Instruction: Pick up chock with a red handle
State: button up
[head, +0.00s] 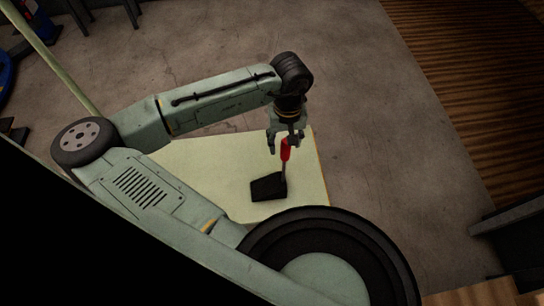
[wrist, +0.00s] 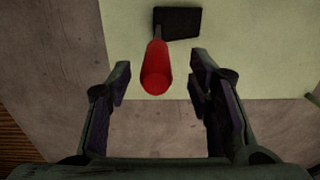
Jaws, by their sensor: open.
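The chock (head: 268,187) is a dark block lying on a pale green-yellow surface, with a red handle (head: 285,150) standing up from it. In the wrist view the chock's dark block (wrist: 178,23) is at the top, and the red handle (wrist: 156,70) points toward the camera. My gripper (head: 287,140) is above the chock at the handle's upper end. In the wrist view my gripper (wrist: 160,85) is open, with one finger on each side of the handle's line. Gaps show on both sides, so neither finger appears to touch it.
The pale surface (head: 200,160) is otherwise bare, and its right edge is close to the chock. Grey concrete floor (head: 370,120) lies around it. A brown wooden slatted area (head: 470,80) is at the right. A pale pole (head: 50,58) runs across the upper left.

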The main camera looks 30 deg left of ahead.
jog(key=shift+w+d+f, duration=0.1)
jog(key=shift+d+f, duration=0.05)
jog(key=shift+f, duration=2.6)
jog(key=shift+c, duration=0.3)
jog(key=shift+r, duration=0.1)
grip_shut()
